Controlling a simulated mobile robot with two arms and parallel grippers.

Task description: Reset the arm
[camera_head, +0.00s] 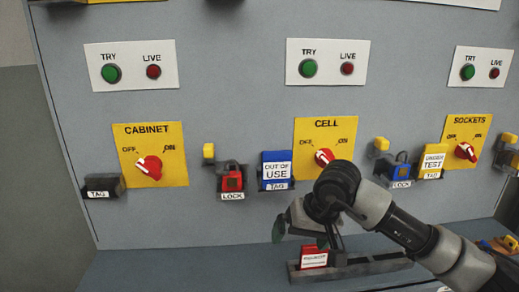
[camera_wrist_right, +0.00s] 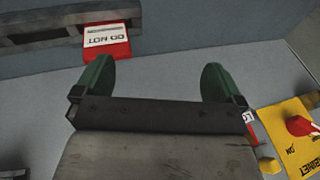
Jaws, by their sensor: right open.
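My right gripper (camera_head: 296,228) hangs in front of the lower panel, below the CELL switch plate (camera_head: 322,140). Its arm comes in from the lower right. In the right wrist view, the gripper (camera_wrist_right: 156,78) shows two green fingers spread wide with nothing between them. The panel and the shelf lie beyond the fingers. My left gripper is not in view.
A red tag (camera_head: 314,258) sits in a grey rack (camera_head: 375,266) on the shelf below the gripper; the tag also shows in the wrist view (camera_wrist_right: 107,42). A blue OUT OF USE tag (camera_head: 277,168) and a red lock (camera_head: 232,181) hang left of the arm. The lower left panel is clear.

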